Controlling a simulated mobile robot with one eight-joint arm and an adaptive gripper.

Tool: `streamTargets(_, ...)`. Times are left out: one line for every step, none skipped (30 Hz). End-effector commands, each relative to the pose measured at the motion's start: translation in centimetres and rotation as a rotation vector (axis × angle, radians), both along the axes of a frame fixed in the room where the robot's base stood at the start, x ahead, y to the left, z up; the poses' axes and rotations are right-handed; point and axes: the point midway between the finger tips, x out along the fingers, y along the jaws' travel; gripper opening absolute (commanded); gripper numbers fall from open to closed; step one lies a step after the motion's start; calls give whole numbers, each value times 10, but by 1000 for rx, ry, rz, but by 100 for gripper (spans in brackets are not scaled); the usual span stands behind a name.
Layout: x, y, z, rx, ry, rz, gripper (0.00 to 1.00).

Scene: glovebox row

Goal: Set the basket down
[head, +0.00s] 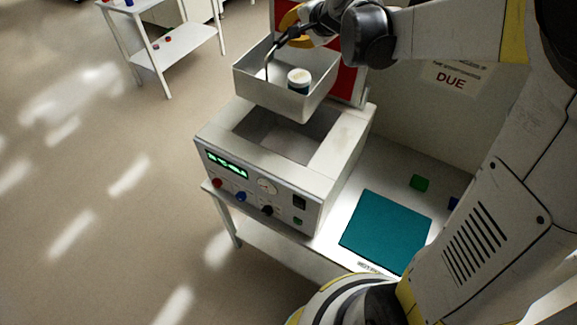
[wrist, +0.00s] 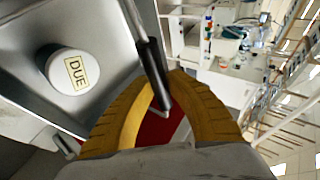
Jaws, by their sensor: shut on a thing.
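A grey metal basket (head: 262,93) hangs in the air above the open well of a white bench unit (head: 262,165), tilted in the head view. A jar with a white lid (head: 299,76) stands inside the basket. The jar's lid (wrist: 72,70) reads DUE in the wrist view. My gripper (head: 292,28) is shut on the basket's dark handle (head: 267,62). In the wrist view its yellow fingers (wrist: 170,88) close around the handle bar (wrist: 153,68). Part of the well is hidden behind the basket.
A teal mat (head: 385,230) lies on the bench right of the unit. A red panel (head: 345,82) stands behind the basket. A white shelf table (head: 172,48) stands at back left.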

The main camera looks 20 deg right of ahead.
Motion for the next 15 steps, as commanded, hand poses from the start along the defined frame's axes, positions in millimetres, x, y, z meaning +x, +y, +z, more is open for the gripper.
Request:
streamTargets(0, 0, -26, 0, -1, 0, 0)
streamTargets(0, 0, -35, 0, -1, 0, 0)
streamTargets(0, 0, -47, 0, -1, 0, 0)
streamTargets(0, 0, -55, 0, -1, 0, 0)
streamTargets(0, 0, -65, 0, -1, 0, 0)
streamTargets(0, 0, -78, 0, -1, 0, 0)
streamTargets(0, 0, -87, 0, -1, 0, 0)
streamTargets(0, 0, -98, 0, -1, 0, 0)
streamTargets(1, 0, -112, 0, -1, 0, 0)
streamTargets(1, 0, -122, 0, -1, 0, 0)
streamTargets(1, 0, -133, 0, -1, 0, 0)
streamTargets(1, 0, -147, 0, -1, 0, 0)
streamTargets(1, 0, -157, 0, -1, 0, 0)
streamTargets(1, 0, -167, 0, -1, 0, 0)
streamTargets(1, 0, -180, 0, -1, 0, 0)
